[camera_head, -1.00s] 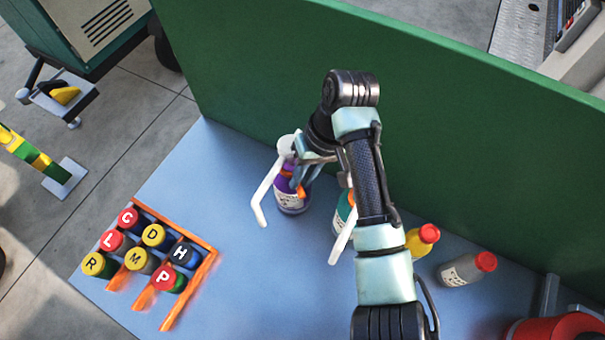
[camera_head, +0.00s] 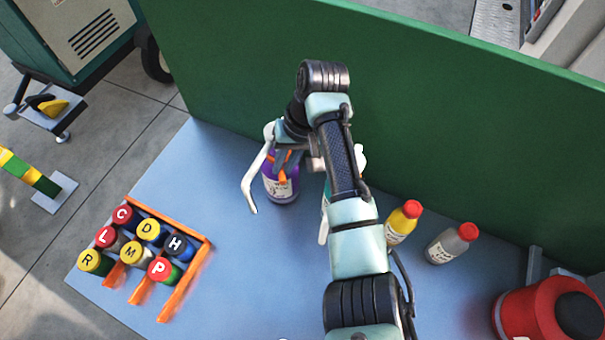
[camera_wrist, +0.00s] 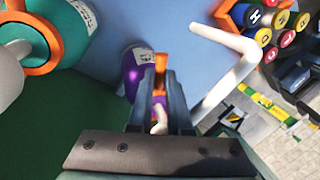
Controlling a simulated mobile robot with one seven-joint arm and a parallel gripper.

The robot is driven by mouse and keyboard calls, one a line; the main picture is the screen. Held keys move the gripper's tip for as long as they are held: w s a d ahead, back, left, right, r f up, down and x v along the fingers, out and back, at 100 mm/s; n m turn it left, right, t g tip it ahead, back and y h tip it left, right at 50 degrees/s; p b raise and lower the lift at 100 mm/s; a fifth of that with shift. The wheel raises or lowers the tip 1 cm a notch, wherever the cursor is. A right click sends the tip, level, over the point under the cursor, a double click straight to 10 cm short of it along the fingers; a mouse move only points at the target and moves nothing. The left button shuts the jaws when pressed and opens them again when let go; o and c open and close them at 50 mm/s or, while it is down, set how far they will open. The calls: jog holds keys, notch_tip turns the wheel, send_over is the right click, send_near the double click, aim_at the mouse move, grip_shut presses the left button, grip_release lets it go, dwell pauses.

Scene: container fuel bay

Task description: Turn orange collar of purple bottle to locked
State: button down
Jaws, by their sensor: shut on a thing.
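The purple bottle (camera_head: 281,190) stands upright on the blue table near the green wall, with a white label and a white spout tube hanging at its left. In the wrist view the purple bottle (camera_wrist: 138,66) is partly hidden behind my fingers. Its orange collar (camera_head: 281,177) shows around the neck, and an orange tab of the collar (camera_wrist: 161,62) sits between my fingertips in the wrist view. My gripper (camera_wrist: 159,75) is shut on the orange collar. The collar's lock marking cannot be read.
A teal bottle (camera_wrist: 75,25) with an orange collar stands close beside the purple one, mostly behind my arm. A yellow bottle (camera_head: 403,222) and a grey bottle (camera_head: 452,243) stand to the right. An orange rack (camera_head: 196,273) with lettered caps is at left. The green wall (camera_head: 420,110) is close behind.

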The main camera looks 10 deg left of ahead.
jog(key=shift+s+a+r+m+p, duration=0.2)
jog(key=shift+r+m+p, duration=0.1)
jog(key=shift+m+p, duration=0.1)
jog(key=shift+w+f+m, duration=0.15)
jog(key=shift+f+m, duration=0.1)
jog(key=shift+m, duration=0.05)
jog(key=shift+a, duration=0.1)
jog(key=c, duration=0.8)
grip_release()
jog(key=shift+c, duration=0.2)
jog(key=shift+f, duration=0.1)
